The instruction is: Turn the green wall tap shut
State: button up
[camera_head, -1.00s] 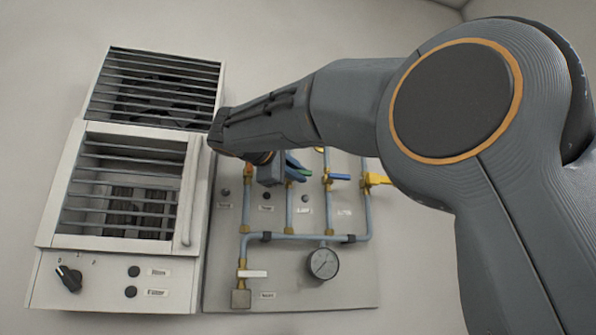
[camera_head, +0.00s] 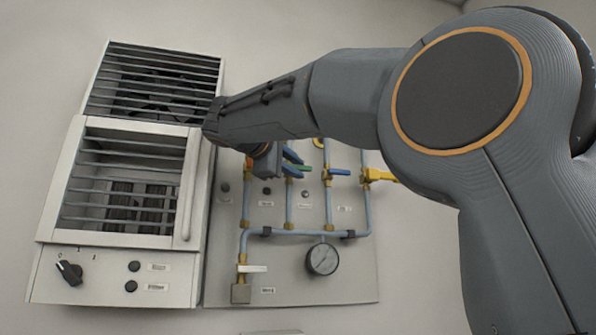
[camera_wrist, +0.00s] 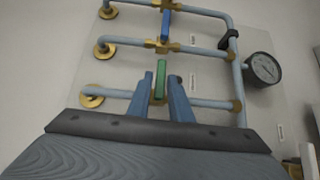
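The green tap handle (camera_wrist: 161,79) sits on a brass valve on the nearest pipe in the wrist view, lying crosswise to that pipe. My gripper (camera_wrist: 164,84) has its two blue fingers on either side of the handle, with a gap visible at least on the right. In the head view the green handle (camera_head: 297,166) shows as a small strip between the fingers of my gripper (camera_head: 292,164). My wrist hides the valve's upper pipe there. Whether a finger touches the handle is not clear.
A blue-handled tap (camera_head: 340,172) and a yellow tap (camera_head: 378,176) are to the right on the same panel. A gauge (camera_head: 322,259) and white-handled valve (camera_head: 253,268) sit lower. A louvred cabinet (camera_head: 188,190) stands close on the left.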

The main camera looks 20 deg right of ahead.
jog(key=b+v, duration=0.2)
jog(key=v, duration=0.4)
jog(key=shift+s+a, duration=0.2)
jog(key=shift+a, duration=0.05)
dwell(0.3)
